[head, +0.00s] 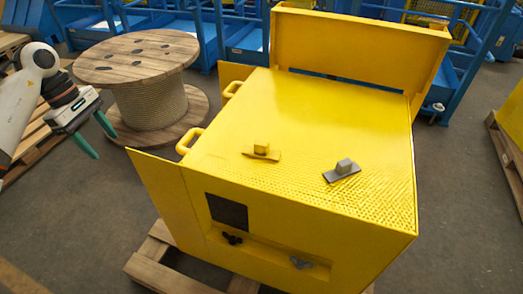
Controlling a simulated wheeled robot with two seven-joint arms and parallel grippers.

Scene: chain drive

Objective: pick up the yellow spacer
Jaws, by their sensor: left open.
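The yellow spacer (262,149), a small block on a flat base plate, sits on top of the large yellow box (290,105), left of the middle of its top face. Its colour is close to that of the box. My left gripper (105,146) is at the far left, beyond the box's left edge and well apart from the spacer. It is open and empty, with its two green fingers spread and pointing down to the right. My right gripper is not in view.
A similar grey piece (342,170) lies on the box to the right of the spacer. Two yellow handles (189,141) rise at the box's left edge. A raised yellow panel (360,45) stands along the back. A wooden cable spool (145,85) stands behind my left gripper.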

